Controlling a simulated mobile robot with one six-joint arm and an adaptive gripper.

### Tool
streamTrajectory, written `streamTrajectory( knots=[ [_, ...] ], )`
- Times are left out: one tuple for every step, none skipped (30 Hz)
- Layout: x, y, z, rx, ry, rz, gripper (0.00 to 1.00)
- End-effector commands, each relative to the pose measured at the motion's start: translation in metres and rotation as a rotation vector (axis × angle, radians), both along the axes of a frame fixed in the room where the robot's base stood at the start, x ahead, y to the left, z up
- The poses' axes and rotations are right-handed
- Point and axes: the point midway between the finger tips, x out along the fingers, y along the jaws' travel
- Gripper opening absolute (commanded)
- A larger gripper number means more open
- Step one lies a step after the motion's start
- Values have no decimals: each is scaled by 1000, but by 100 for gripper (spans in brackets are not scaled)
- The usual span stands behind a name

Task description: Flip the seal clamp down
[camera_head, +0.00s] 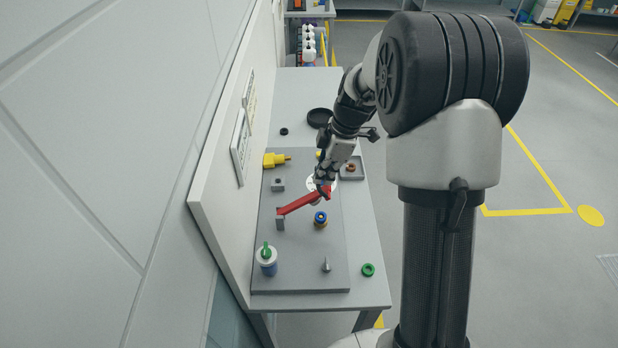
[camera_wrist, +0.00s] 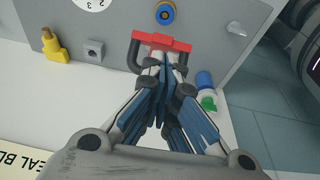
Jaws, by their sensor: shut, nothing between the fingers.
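In the wrist view the red bar (camera_wrist: 160,41) lies just ahead of the fingertips, with dark grey side pieces. My gripper (camera_wrist: 165,66) is shut and empty there, its tips close to the bar. I cannot tell whether they touch it. The fingers hide part of the clamp.
The grey plate (camera_head: 300,270) also bears a yellow fitting (camera_head: 272,160), a grey block (camera_head: 278,185), a blue and orange ring piece (camera_head: 320,219), a green-topped bottle (camera_head: 266,260) and a metal peg (camera_head: 326,265). A green ring (camera_head: 368,270) lies beside it. A white wall panel (camera_head: 235,140) bounds the left.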

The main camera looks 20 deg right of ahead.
Motion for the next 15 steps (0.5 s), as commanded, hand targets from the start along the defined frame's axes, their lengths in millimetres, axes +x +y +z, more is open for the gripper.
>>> streamTrajectory(
  knots=[
    [-2,-7,-13,1,0,-3,0],
    [-3,-12,-17,9,0,-5,0],
    [-5,-19,-23,49,-11,-10,0],
    [-6,-22,-26,76,-17,-10,0],
    [-7,-26,-30,101,-25,-11,0],
    [-8,-30,-35,135,-34,-10,0],
    [-8,-32,-38,134,-34,-4,0],
    [-9,-35,-42,131,-34,-2,0],
    [-10,-39,-47,129,-35,-1,0],
    [-11,-42,-51,129,-35,-1,0],
    [-12,-44,-55,129,-35,-1,0],
    [-13,-47,-59,129,-34,-1,0],
    [-13,-49,-62,129,-34,-1,0],
    [-14,-52,-66,129,-33,-1,0],
    [-15,-54,-70,129,-33,-1,0]
  ],
)
